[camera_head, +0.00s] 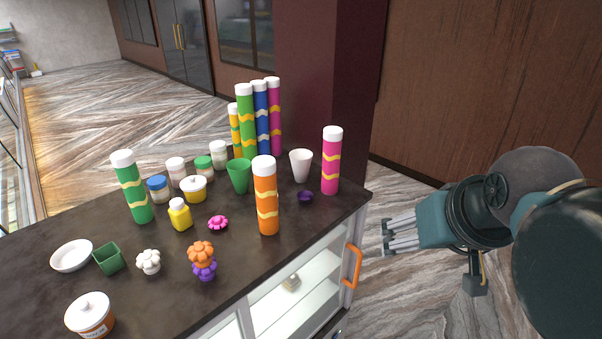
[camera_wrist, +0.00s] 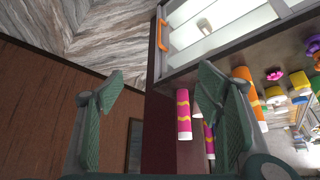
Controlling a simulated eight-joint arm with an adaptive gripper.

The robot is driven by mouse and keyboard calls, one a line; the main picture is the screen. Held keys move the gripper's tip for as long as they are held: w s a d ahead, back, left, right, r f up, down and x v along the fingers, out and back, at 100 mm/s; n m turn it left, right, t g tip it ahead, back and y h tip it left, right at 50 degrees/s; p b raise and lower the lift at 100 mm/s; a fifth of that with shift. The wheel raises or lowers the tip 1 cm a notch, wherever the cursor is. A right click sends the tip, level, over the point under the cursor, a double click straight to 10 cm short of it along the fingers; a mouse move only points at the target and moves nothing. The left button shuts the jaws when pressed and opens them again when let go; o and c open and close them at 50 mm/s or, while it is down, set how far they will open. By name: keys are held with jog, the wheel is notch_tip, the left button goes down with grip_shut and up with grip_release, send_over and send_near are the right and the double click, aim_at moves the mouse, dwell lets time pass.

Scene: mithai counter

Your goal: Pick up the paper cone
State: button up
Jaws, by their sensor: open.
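A white tapered cup-like piece (camera_head: 301,165), which looks like the paper cone, stands wide end up near the counter's right back corner. It is between the orange tube and the pink tube in the head view. A similar green tapered cup (camera_head: 239,176) stands to its left. My gripper (camera_head: 388,238) is off the counter's right side, apart from everything. In the wrist view its two green fingers (camera_wrist: 160,90) are spread wide with nothing between them.
An orange tube (camera_head: 267,200) and a pink tube (camera_head: 332,162) stand close to the white cone; a purple flower-shaped piece (camera_head: 305,196) lies in front. Taller tubes (camera_head: 246,120) stand behind. Jars, bowls and flower pieces fill the left. An orange handle (camera_head: 352,265) juts from the cabinet.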

notch_tip(320, 180, up, 5)
jog(key=w+a+r+m+g, duration=0.1)
jog(key=w+a+r, duration=0.25)
jog(key=w, duration=0.65)
jog(key=w+a+r+m+g, duration=0.15)
jog(key=w+r, duration=0.25)
jog(key=w, duration=0.6)
jog(key=m+h, duration=0.2)
jog(key=m, duration=0.1)
send_over(301, 167)
jog(key=a, duration=0.1)
jog(key=shift+g, duration=0.45)
jog(key=f, duration=1.8)
jog(key=shift+w+a+f+p, duration=0.1)
jog(key=shift+w+f+p, duration=0.1)
jog(key=shift+w+p, duration=0.2)
jog(key=shift+f, duration=0.15)
jog(key=shift+x, duration=1.3)
jog(key=shift+w, duration=0.1)
